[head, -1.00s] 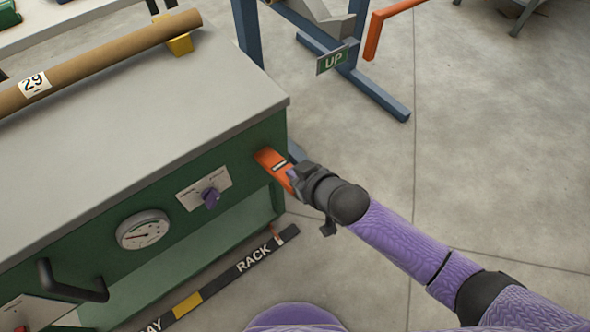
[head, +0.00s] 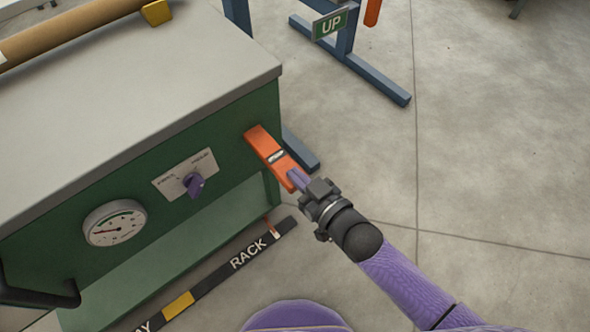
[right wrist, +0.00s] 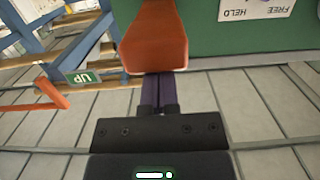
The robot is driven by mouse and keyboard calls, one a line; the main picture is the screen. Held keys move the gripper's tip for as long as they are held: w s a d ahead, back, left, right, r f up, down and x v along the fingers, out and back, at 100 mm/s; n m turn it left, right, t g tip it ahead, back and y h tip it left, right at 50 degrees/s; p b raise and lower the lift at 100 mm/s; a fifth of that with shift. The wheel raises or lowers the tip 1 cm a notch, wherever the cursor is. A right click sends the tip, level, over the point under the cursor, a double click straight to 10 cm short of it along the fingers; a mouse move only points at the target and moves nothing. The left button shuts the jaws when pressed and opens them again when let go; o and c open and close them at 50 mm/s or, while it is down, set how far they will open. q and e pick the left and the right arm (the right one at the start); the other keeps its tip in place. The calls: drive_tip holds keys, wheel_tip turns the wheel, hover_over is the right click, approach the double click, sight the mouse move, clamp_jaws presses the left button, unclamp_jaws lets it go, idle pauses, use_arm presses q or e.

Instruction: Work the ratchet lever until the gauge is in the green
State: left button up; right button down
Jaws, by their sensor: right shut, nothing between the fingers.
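The orange ratchet lever (head: 262,146) sticks out from the right end of the green cabinet front and slants down to the right. It fills the top middle of the right wrist view (right wrist: 155,35). My right gripper (head: 297,180) is shut and empty at the lever's free end. In the right wrist view its purple fingers (right wrist: 160,92) run up to the lever's end, which hides their tips; I cannot tell whether they touch. The round gauge (head: 115,223) has its needle pointing left, with a green arc near the top. My left gripper is not in view.
A purple knob (head: 195,184) sits on a white plate between gauge and lever. A dark handle (head: 40,296) juts out at lower left. A cardboard tube (head: 70,32) lies on the cabinet top. A blue stand (head: 365,75) with an UP sign is behind. Floor at right is clear.

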wheel_tip(320, 180, down, 2)
drive_tip(key=shift+s+f+b, duration=0.1)
drive_tip(key=shift+b, duration=0.4)
drive_tip(key=shift+f+t+y+b, duration=0.4)
drive_tip(key=shift+f+t+b, duration=0.2)
drive_tip(key=shift+f+b, duration=0.35)
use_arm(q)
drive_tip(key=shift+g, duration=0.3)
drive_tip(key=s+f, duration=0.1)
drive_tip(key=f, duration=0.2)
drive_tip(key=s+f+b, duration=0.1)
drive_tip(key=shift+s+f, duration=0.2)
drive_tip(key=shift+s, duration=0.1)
use_arm(e)
drive_tip(key=shift+f, duration=0.4)
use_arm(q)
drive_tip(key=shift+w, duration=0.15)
use_arm(e)
drive_tip(key=shift+f, duration=0.1)
